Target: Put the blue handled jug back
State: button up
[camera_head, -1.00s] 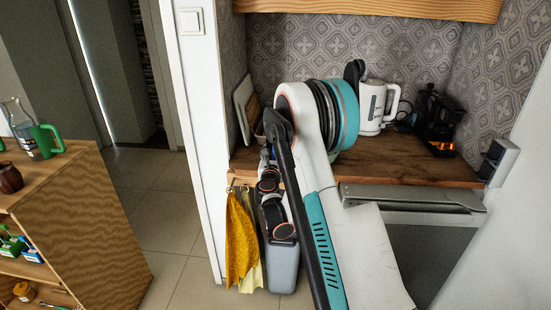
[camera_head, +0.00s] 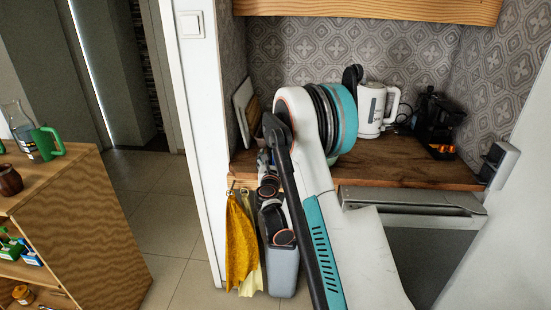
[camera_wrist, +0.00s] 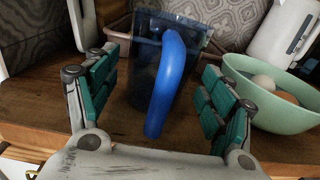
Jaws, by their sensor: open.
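The blue handled jug stands on the wooden counter in the wrist view, with a dark, see-through body (camera_wrist: 143,75) and a thick bright blue handle (camera_wrist: 168,75) facing me. My gripper (camera_wrist: 160,75) is open, with one teal-padded finger on each side of the handle. The fingers look apart from the jug, and nothing is held. In the head view my arm hides the jug and my gripper.
A green bowl (camera_wrist: 262,108) with eggs stands just right of my right finger. A white kettle (camera_head: 371,110) and a black coffee machine (camera_head: 436,120) stand behind on the counter (camera_head: 400,165). A shelf unit (camera_head: 85,220) at left carries a green-handled jug (camera_head: 47,142).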

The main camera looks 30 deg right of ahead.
aim_at(274, 163)
jog(key=p+v, duration=0.1)
jog(key=v, duration=0.5)
jog(key=shift+s+a+r, duration=0.15)
jog(key=shift+s+a, duration=0.15)
jog(key=s+a+r+m+g+y, duration=0.3)
jog(key=s+a+r+m+g, duration=0.15)
jog(key=s+r+m, duration=0.95)
jog(key=s+a+f+m+g+y, duration=0.1)
jog(key=s+a+m+y, duration=0.2)
jog(key=s+a+m, duration=0.4)
jog(key=s+a+f+m+g+y, duration=0.2)
jog(key=s+a+m+y, duration=0.2)
jog(key=s+a+m, duration=0.4)
jog(key=s, duration=0.7)
jog(key=shift+s, duration=0.3)
jog(key=shift+g, duration=0.25)
